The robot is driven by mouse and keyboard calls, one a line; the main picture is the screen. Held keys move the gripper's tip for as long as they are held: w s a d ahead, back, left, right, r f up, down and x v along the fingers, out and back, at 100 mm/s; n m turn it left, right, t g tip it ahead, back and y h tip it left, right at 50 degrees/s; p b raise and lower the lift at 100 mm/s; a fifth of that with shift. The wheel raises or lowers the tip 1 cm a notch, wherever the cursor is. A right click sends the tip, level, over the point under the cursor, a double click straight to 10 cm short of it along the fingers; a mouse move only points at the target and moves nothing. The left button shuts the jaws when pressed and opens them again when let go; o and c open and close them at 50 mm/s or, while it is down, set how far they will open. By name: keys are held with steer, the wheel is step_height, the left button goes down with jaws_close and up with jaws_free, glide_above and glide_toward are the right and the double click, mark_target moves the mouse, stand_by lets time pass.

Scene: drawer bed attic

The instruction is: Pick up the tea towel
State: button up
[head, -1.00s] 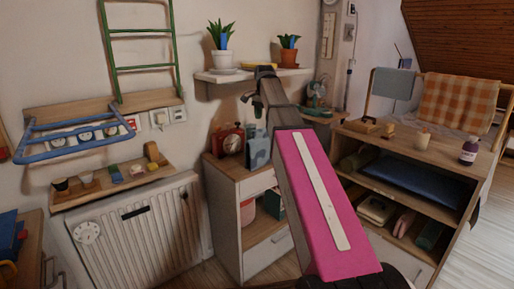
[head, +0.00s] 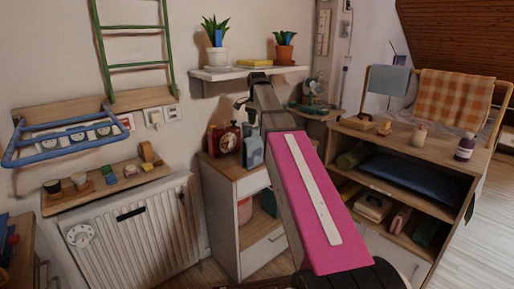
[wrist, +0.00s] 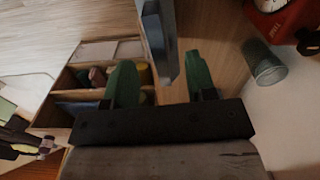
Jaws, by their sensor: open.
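An orange-and-white checked cloth (head: 455,98) hangs over a wooden rail at the right in the head view. A smaller plain grey-blue cloth (head: 389,79) hangs beside it on its left. I cannot tell for certain which one is the tea towel. My gripper (head: 245,104) is far to the left of both, above the small cabinet. In the wrist view my gripper (wrist: 163,82) has its green fingers apart, with nothing held between them. A grey-blue upright object (wrist: 163,42) shows beyond the fingers. Neither cloth is clearly recognisable in the wrist view.
A red clock (head: 223,139) and a blue-grey object (head: 253,148) stand on the small cabinet. A shelf with potted plants (head: 216,53) is above. A purple bottle (head: 465,147) stands on the right-hand unit (head: 440,160). A mesh cup (wrist: 263,63) shows in the wrist view. Floor (head: 485,230) is open at far right.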

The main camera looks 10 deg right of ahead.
mark_target(257, 127)
step_height(257, 127, down, 3)
steer(key=shift+f, duration=0.15)
jaws_close()
